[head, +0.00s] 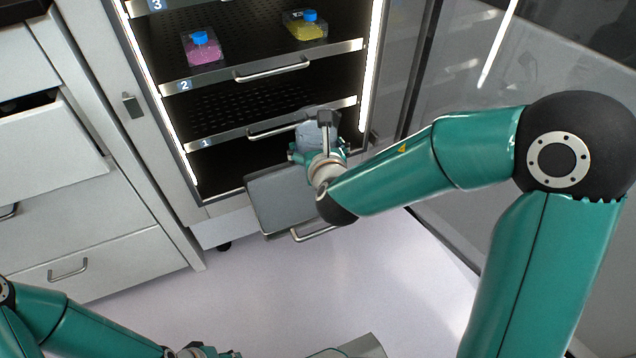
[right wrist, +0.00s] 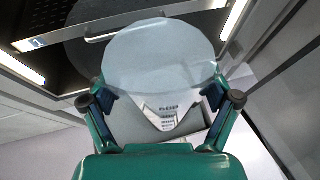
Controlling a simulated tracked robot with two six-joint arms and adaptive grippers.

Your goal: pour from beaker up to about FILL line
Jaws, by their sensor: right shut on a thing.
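My right gripper (head: 318,130) is at the lower front of the open cabinet in the head view. In the right wrist view its two fingers (right wrist: 160,100) are shut on a clear beaker (right wrist: 160,60), one on each side. The beaker's wide round outline fills the middle of that view. White print shows on or through its lower part; I cannot read it as a FILL line. In the head view the beaker is small and mostly hidden by the gripper. I cannot see its liquid level or a receiving vessel clearly. My left gripper (head: 205,351) is cut off at the bottom edge.
A pink flask (head: 202,47) and a yellow flask (head: 305,25), both blue-capped, stand on shelf 2 (head: 265,71). Shelf 1 (head: 270,125) looks empty. A drawer (head: 50,145) stands open at left. The floor in front is clear.

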